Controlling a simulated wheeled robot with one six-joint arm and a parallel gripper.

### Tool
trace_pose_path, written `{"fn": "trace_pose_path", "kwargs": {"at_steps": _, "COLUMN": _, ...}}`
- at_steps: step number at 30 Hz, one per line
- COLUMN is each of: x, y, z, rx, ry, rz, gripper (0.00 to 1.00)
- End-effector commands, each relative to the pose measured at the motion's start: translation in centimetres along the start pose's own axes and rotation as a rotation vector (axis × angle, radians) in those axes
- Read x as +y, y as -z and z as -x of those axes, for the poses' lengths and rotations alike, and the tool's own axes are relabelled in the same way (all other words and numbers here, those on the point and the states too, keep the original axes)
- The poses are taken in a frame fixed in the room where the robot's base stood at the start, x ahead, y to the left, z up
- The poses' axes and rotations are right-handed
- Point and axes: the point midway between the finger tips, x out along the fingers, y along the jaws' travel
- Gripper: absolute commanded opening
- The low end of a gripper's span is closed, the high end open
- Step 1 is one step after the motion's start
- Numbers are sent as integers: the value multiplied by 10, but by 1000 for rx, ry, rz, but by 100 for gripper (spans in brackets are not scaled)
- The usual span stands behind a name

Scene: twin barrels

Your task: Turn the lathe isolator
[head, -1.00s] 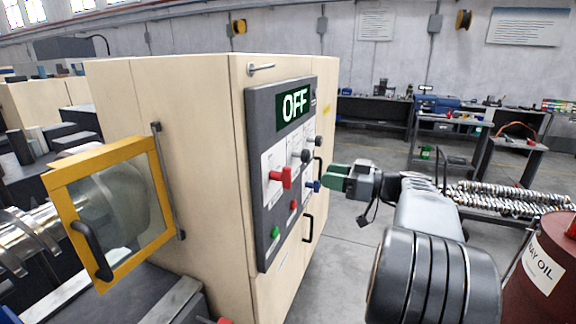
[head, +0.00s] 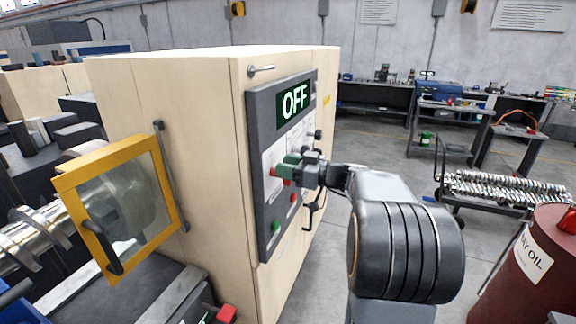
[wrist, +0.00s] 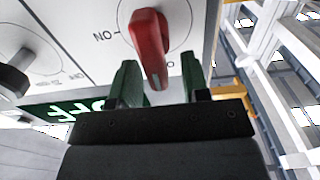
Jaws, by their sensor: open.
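The red isolator handle (wrist: 150,45) is on the white plate of the control panel (head: 257,115) and points toward the wrist camera, with an "ON" mark beside it. In the head view only a bit of the red handle (head: 282,172) shows behind my gripper (head: 287,168). In the wrist view my gripper (wrist: 159,64) is open, its two green fingers on either side of the handle. Gaps show between the handle and both fingers. The panel's display (head: 295,99) reads OFF in the head view.
A black knob (wrist: 14,82) sits beside the handle on the panel. Lower on the panel are a green button (head: 276,225) and a red button (head: 293,197). The yellow-framed guard (head: 120,210) is at left. A red oil barrel (head: 530,260) stands at right.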

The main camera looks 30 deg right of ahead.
Motion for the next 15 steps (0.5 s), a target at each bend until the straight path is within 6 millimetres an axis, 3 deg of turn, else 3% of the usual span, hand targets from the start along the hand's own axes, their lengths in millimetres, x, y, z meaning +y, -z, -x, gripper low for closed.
{"fn": "trace_pose_path", "kwargs": {"at_steps": 5, "x": 0, "y": 0, "z": 0, "rx": 0, "ry": 0, "rz": 0, "gripper": 41}}
{"fn": "trace_pose_path", "kwargs": {"at_steps": 15, "x": 0, "y": 0, "z": 0, "rx": 0, "ry": 0, "rz": -1, "gripper": 8}}
